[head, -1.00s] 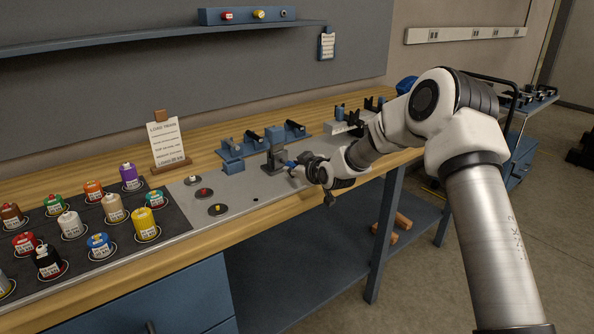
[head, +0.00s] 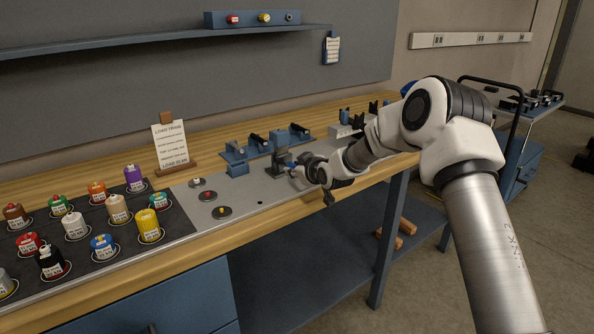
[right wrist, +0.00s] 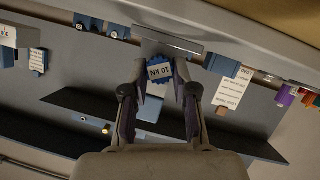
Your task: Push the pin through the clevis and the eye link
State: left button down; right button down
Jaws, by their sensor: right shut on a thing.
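The clevis appears to be part of the small dark upright stand (head: 280,161) on the grey plate in the head view; the eye link is too small to tell. My right gripper (head: 295,170) is close against the right side of this stand. In the right wrist view its two fingers (right wrist: 160,90) are shut on a blue piece with a white label reading "10 kN", which I take to be the pin (right wrist: 159,72). The pin's tip is hidden, so I cannot tell whether it is in the hole. My left gripper is not in view.
Blue fixtures (head: 236,158) stand left of and behind the stand. Several coloured labelled weights sit on a black mat (head: 110,241) at left. Small discs lie on the grey plate (head: 262,191). A sign (head: 171,146) stands at the back.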

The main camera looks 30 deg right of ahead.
jog(key=shift+w, duration=0.65)
jog(key=shift+w+r, duration=0.1)
jog(key=shift+r, duration=0.1)
jog(key=c, duration=0.9)
grip_release()
jog(key=shift+o, duration=0.4)
jog(key=shift+w+f, duration=0.15)
jog(key=o, duration=0.5)
